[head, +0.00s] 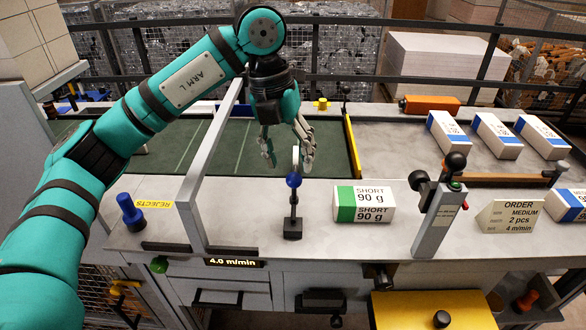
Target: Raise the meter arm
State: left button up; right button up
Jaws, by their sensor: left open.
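What looks like the meter arm (293,205) stands on the grey counter at the near edge of the green belt. It is a thin dark post on a black base, with a blue ball knob (293,181) and a pale disc just above and behind the knob. My left gripper (287,152) points down over the belt edge, its fingers spread. The fingers appear on either side of the pale disc in the picture. I cannot tell whether they touch it. The blue knob shows below the fingertips, outside the grip. My right gripper is not in view.
A green-and-white SHORT 90 g ream (364,204) lies right of the post. A dark lever on a grey post (440,205) and an ORDER sign (511,216) stand farther right. A grey rail (213,150) crosses the belt at left, near a blue knob (130,212).

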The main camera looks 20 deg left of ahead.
aim_at(293, 173)
pick_arm(q)
jog(key=f, duration=0.3)
jog(key=shift+s+d+f+p, duration=0.15)
jog(key=shift+d+f+p, duration=0.05)
jog(key=shift+d+p, duration=0.15)
jog(key=shift+f, duration=0.5)
jog(key=shift+c, duration=0.2)
jog(key=shift+d+r, duration=0.1)
grip_shut()
